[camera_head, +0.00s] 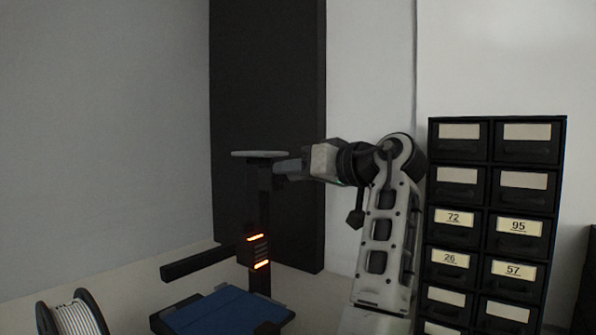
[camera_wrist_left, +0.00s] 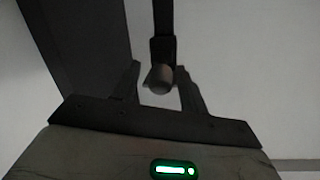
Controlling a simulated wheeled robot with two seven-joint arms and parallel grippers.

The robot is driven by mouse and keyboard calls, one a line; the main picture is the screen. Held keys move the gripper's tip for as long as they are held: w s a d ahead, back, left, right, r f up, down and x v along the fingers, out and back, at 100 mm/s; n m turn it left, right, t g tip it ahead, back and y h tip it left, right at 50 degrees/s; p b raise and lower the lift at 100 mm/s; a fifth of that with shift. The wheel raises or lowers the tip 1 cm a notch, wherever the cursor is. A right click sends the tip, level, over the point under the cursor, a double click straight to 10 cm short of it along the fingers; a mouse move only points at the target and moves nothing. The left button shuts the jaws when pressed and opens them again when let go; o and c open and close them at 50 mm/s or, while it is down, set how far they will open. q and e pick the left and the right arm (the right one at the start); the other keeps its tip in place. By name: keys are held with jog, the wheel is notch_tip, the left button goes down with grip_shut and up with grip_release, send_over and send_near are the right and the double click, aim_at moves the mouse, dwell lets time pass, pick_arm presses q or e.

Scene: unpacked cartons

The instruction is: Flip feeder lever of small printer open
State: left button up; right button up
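The small printer has a blue bed (camera_head: 226,312), a dark upright column (camera_head: 264,205) and a dark head with orange lights (camera_head: 257,250). My left gripper (camera_head: 281,169) is at the column's upper end, just below and right of that piece. In the left wrist view its two fingers (camera_wrist_left: 160,88) are apart, on either side of a rounded brownish knob (camera_wrist_left: 160,78) below a dark post (camera_wrist_left: 163,22). I cannot tell whether they touch the knob. The feeder lever cannot be clearly made out. My right gripper is not in view.
A black drawer cabinet (camera_head: 492,200) with numbered labels stands at the right. A tall dark panel (camera_head: 235,110) is behind the printer. A filament spool (camera_head: 74,318) is at the lower left. The space left of the column's upper part is clear.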

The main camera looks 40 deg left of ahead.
pick_arm(q)
jog(key=shift+d, duration=0.1)
jog(key=d+r, duration=0.2)
jog(key=d, duration=1.3)
jog(key=shift+d+r, duration=0.25)
jog(key=shift+d, duration=0.05)
jog(key=shift+f, duration=0.1)
